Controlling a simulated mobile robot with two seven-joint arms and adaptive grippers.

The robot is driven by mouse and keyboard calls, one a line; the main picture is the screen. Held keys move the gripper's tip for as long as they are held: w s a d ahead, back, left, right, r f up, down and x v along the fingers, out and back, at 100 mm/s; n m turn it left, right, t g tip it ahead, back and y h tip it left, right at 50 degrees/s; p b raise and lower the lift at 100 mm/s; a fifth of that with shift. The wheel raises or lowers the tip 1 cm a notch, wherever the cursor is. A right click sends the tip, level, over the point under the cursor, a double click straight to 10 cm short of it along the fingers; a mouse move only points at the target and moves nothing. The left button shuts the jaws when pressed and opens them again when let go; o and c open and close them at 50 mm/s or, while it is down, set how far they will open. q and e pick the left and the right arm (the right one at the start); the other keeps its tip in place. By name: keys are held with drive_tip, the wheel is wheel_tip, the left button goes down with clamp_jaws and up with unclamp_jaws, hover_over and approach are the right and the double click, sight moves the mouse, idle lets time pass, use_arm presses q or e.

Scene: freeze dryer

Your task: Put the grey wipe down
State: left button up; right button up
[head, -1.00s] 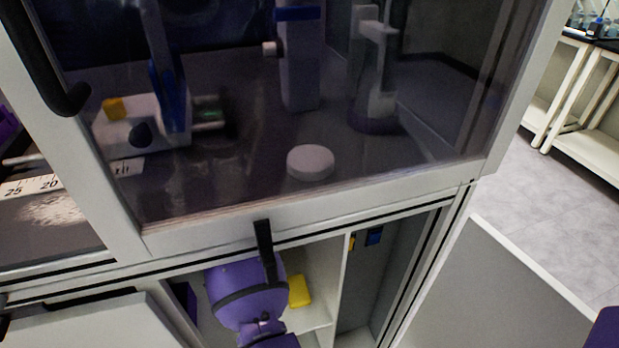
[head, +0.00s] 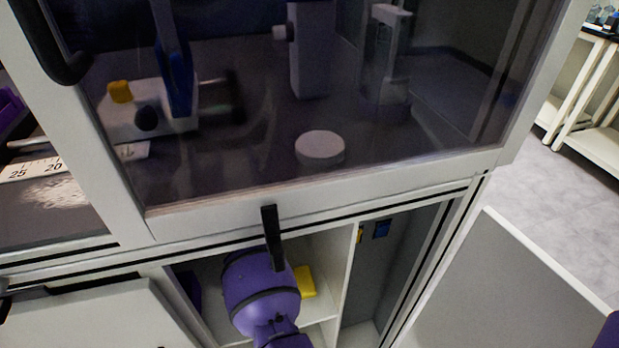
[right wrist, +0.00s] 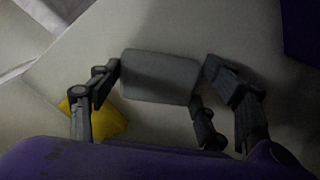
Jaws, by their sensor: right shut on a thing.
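The grey wipe (right wrist: 160,78) is a flat, rounded grey block in the right wrist view, held between the fingertips of my right gripper (right wrist: 162,70). The gripper is shut on it, with fingers at its left and right ends. Behind it is a pale cabinet surface; whether the wipe touches that surface I cannot tell. In the head view my purple right arm reaches into the open lower cabinet, and its wrist hides the fingers and the wipe. My left gripper is not in view.
A yellow item (head: 305,282) lies on the cabinet shelf beside my arm, also in the right wrist view (right wrist: 97,118). A vertical divider (head: 345,275) stands to the right. Open cabinet doors flank the opening, left (head: 100,320) and right (head: 500,285). A glass-fronted enclosure is above.

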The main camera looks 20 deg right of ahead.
drive_tip(key=shift+w, duration=0.15)
drive_tip(key=o, duration=1)
drive_tip(key=shift+a, duration=0.1)
drive_tip(key=shift+f+b, duration=0.15)
drive_tip(key=shift+b, duration=0.35)
drive_tip(key=shift+r, duration=0.2)
drive_tip(key=r, duration=0.2)
drive_tip(key=r+p, duration=0.1)
drive_tip(key=r, duration=0.1)
drive_tip(key=r+p, duration=0.1)
drive_tip(key=r, duration=0.1)
drive_tip(key=shift+s+a+r, duration=0.1)
drive_tip(key=shift+s+r, duration=0.15)
drive_tip(key=shift+s, duration=0.05)
drive_tip(key=shift+r, duration=0.55)
